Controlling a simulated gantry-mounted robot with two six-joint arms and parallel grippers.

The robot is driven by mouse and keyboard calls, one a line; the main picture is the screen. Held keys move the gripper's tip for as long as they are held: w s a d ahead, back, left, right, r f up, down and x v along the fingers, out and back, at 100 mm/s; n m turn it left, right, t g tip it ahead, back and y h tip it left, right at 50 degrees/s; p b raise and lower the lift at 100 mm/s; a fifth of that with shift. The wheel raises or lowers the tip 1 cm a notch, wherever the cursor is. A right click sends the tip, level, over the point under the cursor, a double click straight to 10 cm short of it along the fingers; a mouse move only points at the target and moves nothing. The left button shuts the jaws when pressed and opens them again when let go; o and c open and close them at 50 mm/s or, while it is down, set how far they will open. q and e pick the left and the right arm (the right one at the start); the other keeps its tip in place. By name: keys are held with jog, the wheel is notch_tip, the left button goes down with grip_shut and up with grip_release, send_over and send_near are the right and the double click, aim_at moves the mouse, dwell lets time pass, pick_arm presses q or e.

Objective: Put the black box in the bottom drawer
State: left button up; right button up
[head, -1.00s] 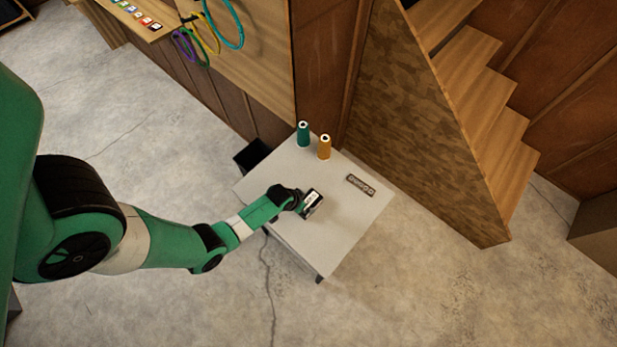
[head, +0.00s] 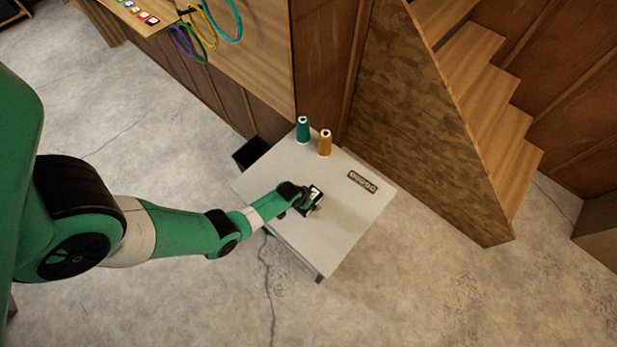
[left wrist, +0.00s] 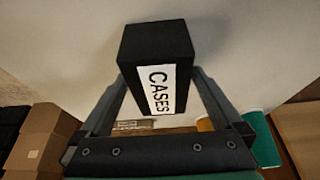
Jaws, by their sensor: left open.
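The black box (left wrist: 155,50), with a white "CASES" label, shows large in the left wrist view. It sits between the two fingers of my left gripper (head: 311,204), which is open. In the head view the black box (head: 314,193) is on or just above the light table-like top (head: 340,225), partly hidden by the gripper. I cannot tell whether the fingers touch it. No bottom drawer can be made out clearly; a dark open-topped shape (head: 250,153) stands at the back left edge of the top. My right gripper is not in view.
A teal thread cone (head: 303,131) and an orange one (head: 325,143) stand at the back corner of the top. A wooden staircase (head: 490,100) rises at the right. The floor in front is clear.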

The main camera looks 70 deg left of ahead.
pick_arm(q)
jog(key=shift+f, duration=0.25)
jog(key=c, duration=1.5)
jog(key=shift+r, duration=0.35)
jog(key=p+v, duration=0.1)
jog(key=v, duration=0.1)
jog(key=w+p+v, duration=0.1)
jog(key=p+v, duration=0.1)
jog(key=v, duration=0.1)
jog(key=shift+a+r+p, duration=0.1)
jog(key=shift+r+p, duration=0.05)
jog(key=shift+p, duration=0.15)
jog(key=s+d+r+p, duration=0.2)
jog(key=r, duration=0.1)
jog(key=d+r+p, duration=0.1)
jog(key=shift+s+r, duration=0.35)
jog(key=shift+s, duration=0.05)
jog(key=shift+s+d+r+p, duration=0.55)
jog(key=shift+s+d, duration=0.45)
jog(key=shift+d, duration=0.1)
jog(key=shift+s+d+r+p, duration=0.5)
jog(key=shift+s+d+r, duration=0.05)
jog(key=shift+s+d, duration=0.5)
jog(key=shift+s+d+r+p, duration=0.55)
jog(key=shift+s+d, duration=0.45)
jog(key=shift+d, duration=0.1)
